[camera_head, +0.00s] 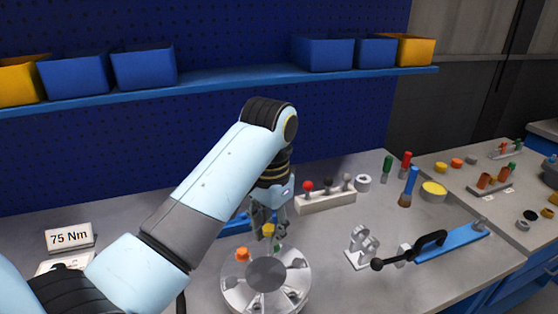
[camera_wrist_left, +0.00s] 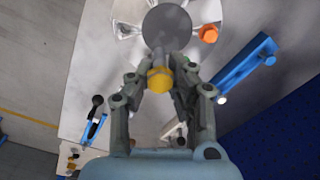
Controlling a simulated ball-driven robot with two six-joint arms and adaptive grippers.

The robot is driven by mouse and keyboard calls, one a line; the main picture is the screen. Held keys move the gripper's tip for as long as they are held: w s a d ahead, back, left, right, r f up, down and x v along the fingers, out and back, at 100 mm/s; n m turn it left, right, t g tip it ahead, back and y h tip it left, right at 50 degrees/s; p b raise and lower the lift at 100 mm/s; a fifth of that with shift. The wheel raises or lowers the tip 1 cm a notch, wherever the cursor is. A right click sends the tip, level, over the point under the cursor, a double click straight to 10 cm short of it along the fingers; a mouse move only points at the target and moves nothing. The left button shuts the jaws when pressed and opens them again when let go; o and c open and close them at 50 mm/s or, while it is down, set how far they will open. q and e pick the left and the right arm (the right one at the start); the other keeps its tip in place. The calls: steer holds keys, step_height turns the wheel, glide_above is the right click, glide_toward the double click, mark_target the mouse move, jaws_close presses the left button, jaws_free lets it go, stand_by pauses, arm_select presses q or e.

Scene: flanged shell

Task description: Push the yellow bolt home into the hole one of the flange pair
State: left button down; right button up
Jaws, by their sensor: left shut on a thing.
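The flange pair (camera_head: 236,294) is a round silver disc with a dark grey centre, standing on the bench; part of it shows at the top of the left wrist view (camera_wrist_left: 128,12). My left gripper (camera_head: 267,226) is above its far rim, pointing down. It is shut on the yellow bolt (camera_head: 268,231), whose yellow head shows between the fingers in the left wrist view (camera_wrist_left: 160,80). Its grey shank points to the flange; whether the tip is in a hole is hidden. An orange bolt (camera_head: 242,254) stands in the flange, left of the yellow one. My right gripper is out of view.
A white rack (camera_head: 325,202) with coloured knobs stands behind right of the flange. A blue torque tool with a black handle (camera_head: 428,247) lies right. A "75 Nm" sign (camera_head: 70,237) stands left. Bins (camera_head: 143,67) line the shelf.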

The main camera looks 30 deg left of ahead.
arm_select(q)
steer(key=s+d+f, duration=0.1)
steer(key=s+f, duration=0.5)
steer(key=f, duration=0.1)
steer(key=shift+s+f, duration=0.25)
steer(key=shift+s, duration=0.15)
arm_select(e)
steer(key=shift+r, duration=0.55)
arm_select(q)
steer(key=shift+d, duration=0.1)
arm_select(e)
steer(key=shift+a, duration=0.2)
arm_select(q)
steer(key=shift+r, duration=0.1)
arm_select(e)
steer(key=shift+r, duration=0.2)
arm_select(q)
steer(key=shift+p, duration=0.45)
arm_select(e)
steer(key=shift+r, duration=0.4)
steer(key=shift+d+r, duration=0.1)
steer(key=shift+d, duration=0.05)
arm_select(q)
steer(key=shift+p, duration=0.5)
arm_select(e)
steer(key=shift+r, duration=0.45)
